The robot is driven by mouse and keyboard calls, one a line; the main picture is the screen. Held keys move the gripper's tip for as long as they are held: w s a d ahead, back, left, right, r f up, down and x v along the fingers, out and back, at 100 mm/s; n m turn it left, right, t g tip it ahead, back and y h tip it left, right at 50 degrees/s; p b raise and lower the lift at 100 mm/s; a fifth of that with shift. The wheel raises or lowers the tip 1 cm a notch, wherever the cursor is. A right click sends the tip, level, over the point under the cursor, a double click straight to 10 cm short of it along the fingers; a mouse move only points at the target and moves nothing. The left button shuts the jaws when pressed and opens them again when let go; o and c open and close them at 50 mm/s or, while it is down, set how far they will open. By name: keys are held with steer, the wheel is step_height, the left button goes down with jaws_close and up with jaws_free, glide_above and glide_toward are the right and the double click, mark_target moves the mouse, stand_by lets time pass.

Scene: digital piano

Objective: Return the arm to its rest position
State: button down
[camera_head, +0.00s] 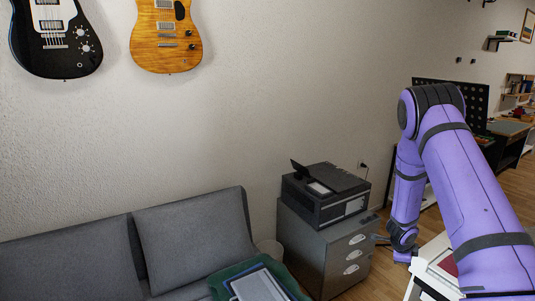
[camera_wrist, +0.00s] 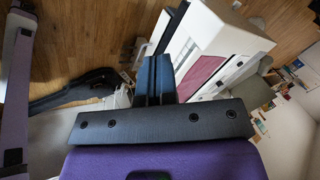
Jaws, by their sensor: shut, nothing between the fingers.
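My purple arm rises at the right of the head view, bends at an elbow, and its forearm hangs down to a dark wrist. In the wrist view my gripper (camera_wrist: 154,62) is shut, its two blue-grey fingers side by side with nothing between them. Beyond the fingers is a white piece of furniture (camera_wrist: 218,35) with a dark red panel (camera_wrist: 203,78). The gripper looks clear of it, though the exact gap cannot be told. In the head view, a white-edged thing with a red surface (camera_head: 447,263) lies partly hidden behind my arm.
A grey drawer cabinet (camera_head: 303,247) with a black printer (camera_head: 325,195) stands left of my forearm. A grey sofa (camera_head: 190,240) is at lower left, and two guitars (camera_head: 166,40) hang on the wall. A black guitar-shaped case (camera_wrist: 75,93) lies on the wooden floor in the wrist view.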

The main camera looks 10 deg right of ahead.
steer(key=a+r+n+t+y, duration=0.2)
steer(key=a+r+n, duration=0.35)
steer(key=r, duration=0.75)
steer(key=a+r+n+t+y, duration=0.1)
steer(key=a+r+n+y, duration=0.15)
steer(key=a+r, duration=0.85)
steer(key=s+a+r+n+y, duration=0.1)
steer(key=s+a+r+n, duration=0.3)
steer(key=r, duration=0.4)
steer(key=s+a+r+n+y, duration=0.1)
steer(key=s+a+r+n, duration=0.15)
steer(key=s+r, duration=0.4)
steer(key=s+a+r+n+h, duration=0.1)
steer(key=s+r+n, duration=0.2)
steer(key=s, duration=0.8)
steer(key=s+a+r+n+h, duration=0.1)
steer(key=s+r+n, duration=0.3)
steer(key=s+n, duration=0.3)
steer(key=shift+s+a+r, duration=0.2)
steer(key=shift+s+a, duration=0.2)
steer(key=shift+s, duration=2.05)
